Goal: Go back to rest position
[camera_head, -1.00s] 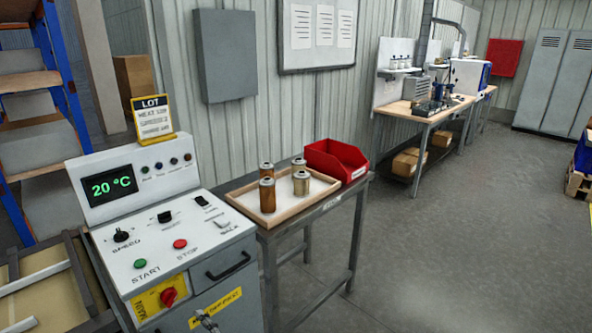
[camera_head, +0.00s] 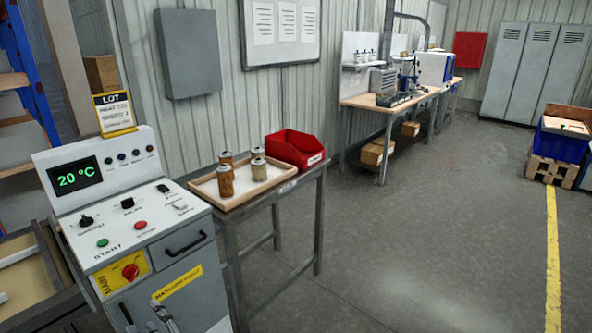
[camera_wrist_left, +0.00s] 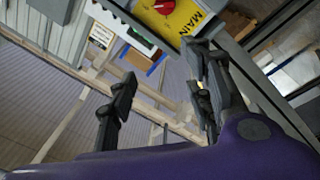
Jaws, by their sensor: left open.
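My left gripper (camera_head: 147,318) shows at the bottom edge of the head view, in front of the control console (camera_head: 130,225). In the left wrist view my left gripper (camera_wrist_left: 163,95) has its two dark fingers spread apart with nothing between them. My right gripper is in neither view. Several filter cartridges stand upright in a wooden tray (camera_head: 232,205) on the side table; a brown one (camera_head: 226,181) and a paler one (camera_head: 258,171) are among them.
A red bin (camera_head: 297,148) sits behind the tray. The console carries buttons, a display reading 20 °C and a lot sign (camera_head: 114,111). A workbench (camera_head: 385,105) stands along the wall. A blue crate (camera_head: 563,140) rests on a pallet at right. The floor (camera_head: 430,240) is clear.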

